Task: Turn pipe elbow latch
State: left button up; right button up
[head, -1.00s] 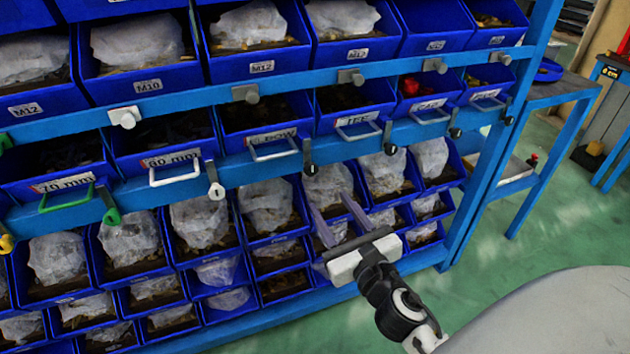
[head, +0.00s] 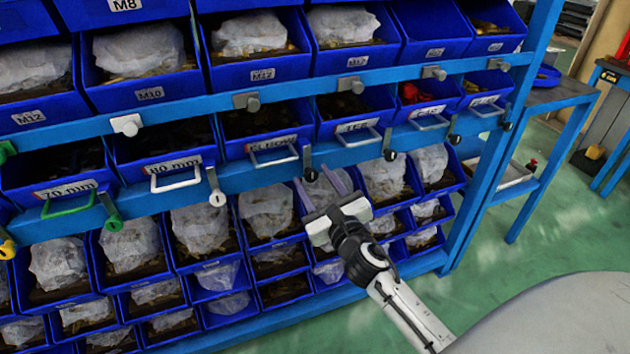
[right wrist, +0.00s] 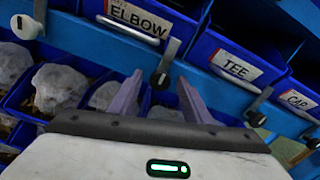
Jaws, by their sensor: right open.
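The bin labelled ELBOW (head: 272,141) sits in the middle row in the head view; its label (right wrist: 140,18) shows at the top of the right wrist view. A grey latch lever with a black knob (head: 310,174) hangs on the blue rail at the bin's right side. In the right wrist view this latch (right wrist: 170,55) points down and slightly left. My right gripper (head: 316,177) is open and empty, just below the latch. In the right wrist view its fingers (right wrist: 160,78) appear on either side of the knob; I cannot tell whether they touch it. My left gripper is not in view.
The TEE bin (head: 357,127) and its latch (head: 389,153) are to the right. The 80 mm bin (head: 172,160) with a white latch (head: 216,190) is to the left. Bins with bagged parts (head: 265,212) stand below and behind my gripper.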

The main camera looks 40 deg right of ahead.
jog(key=c, duration=1)
jog(key=shift+c, duration=0.2)
